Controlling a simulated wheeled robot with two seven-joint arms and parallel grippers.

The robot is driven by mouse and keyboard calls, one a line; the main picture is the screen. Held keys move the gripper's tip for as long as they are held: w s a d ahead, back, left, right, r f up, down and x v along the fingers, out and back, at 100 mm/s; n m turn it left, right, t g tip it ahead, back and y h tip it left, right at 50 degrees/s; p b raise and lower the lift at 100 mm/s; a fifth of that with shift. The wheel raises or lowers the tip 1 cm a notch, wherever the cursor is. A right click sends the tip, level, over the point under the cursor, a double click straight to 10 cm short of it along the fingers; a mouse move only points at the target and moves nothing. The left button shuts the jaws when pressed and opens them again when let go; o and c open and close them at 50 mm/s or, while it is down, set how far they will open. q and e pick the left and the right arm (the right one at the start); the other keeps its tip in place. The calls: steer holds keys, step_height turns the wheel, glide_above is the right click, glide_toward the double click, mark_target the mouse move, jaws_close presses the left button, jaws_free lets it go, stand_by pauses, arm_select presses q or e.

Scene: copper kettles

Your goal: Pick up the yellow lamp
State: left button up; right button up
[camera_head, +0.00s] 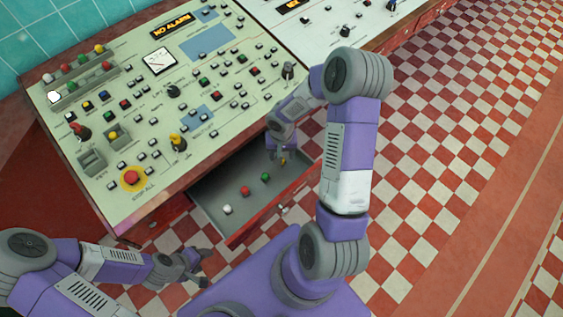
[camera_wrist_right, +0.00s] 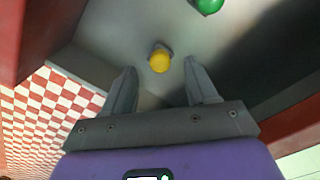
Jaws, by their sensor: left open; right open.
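The yellow lamp (camera_wrist_right: 159,61) sits on the grey floor of an open drawer (camera_head: 213,192). In the right wrist view it shows ahead of the fingertips, about midway between them. In the head view a small bit of yellow (camera_head: 284,161) shows at the right gripper's fingertips. My right gripper (camera_wrist_right: 160,82) is open, points down into the drawer and has nothing between its fingers. My left gripper (camera_head: 204,267) is open and empty, outside the drawer at its lower left.
A green lamp (camera_head: 265,177), a red lamp (camera_head: 245,191) and a white lamp (camera_head: 227,209) lie in a row in the drawer. The drawer's red front wall (camera_head: 275,207) is close to the right gripper. A control panel (camera_head: 135,130) with knobs and buttons stands above the drawer.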

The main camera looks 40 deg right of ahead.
step_height(320, 180, down, 3)
steer(key=shift+r+b, duration=0.1)
steer(key=shift+b, duration=0.2)
jaws_close()
steer(key=shift+r, duration=0.1)
step_height(320, 180, up, 10)
steer(key=p, duration=0.3)
